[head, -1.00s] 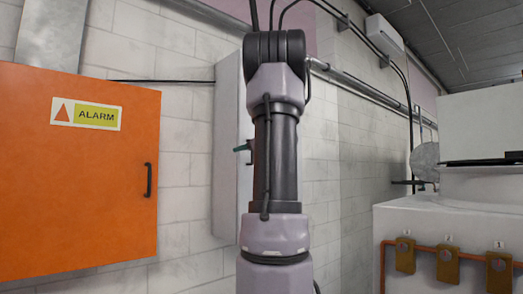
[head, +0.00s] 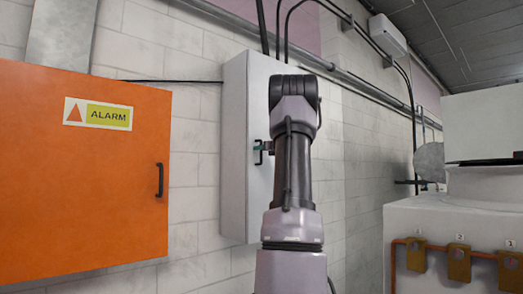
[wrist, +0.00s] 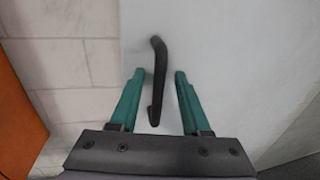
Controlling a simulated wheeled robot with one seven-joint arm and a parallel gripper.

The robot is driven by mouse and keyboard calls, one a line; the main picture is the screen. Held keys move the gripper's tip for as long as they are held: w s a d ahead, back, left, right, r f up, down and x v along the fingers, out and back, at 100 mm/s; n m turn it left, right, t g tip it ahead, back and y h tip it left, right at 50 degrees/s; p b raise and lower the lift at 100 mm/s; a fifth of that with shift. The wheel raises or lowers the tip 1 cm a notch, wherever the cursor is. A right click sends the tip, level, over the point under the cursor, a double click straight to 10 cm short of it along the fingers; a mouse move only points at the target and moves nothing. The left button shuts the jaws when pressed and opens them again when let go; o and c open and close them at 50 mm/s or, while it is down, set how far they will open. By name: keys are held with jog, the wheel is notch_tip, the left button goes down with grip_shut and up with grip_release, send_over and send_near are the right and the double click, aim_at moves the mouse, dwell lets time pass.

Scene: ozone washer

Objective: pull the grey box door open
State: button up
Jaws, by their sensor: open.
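The grey box (head: 236,150) hangs on the block wall behind my arm, and its door looks shut. Its door (wrist: 225,60) fills the middle and right of the wrist view. The black handle (wrist: 158,75) stands upright near the door's left edge. My gripper (wrist: 158,75) is open, with one green finger on each side of the handle's lower part. There is a visible gap between the handle and each finger. In the head view the handle (head: 258,152) shows beside my gripper, and my arm hides part of the door.
An orange alarm box (head: 90,190) with a black handle is on the wall at the left. A white machine (head: 440,220) with a copper-coloured pipe and several brass tags stands at the right. Cables and a pipe run along the wall above.

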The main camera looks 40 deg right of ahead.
jog(key=shift+w, duration=0.2)
grip_shut()
dwell(1.4)
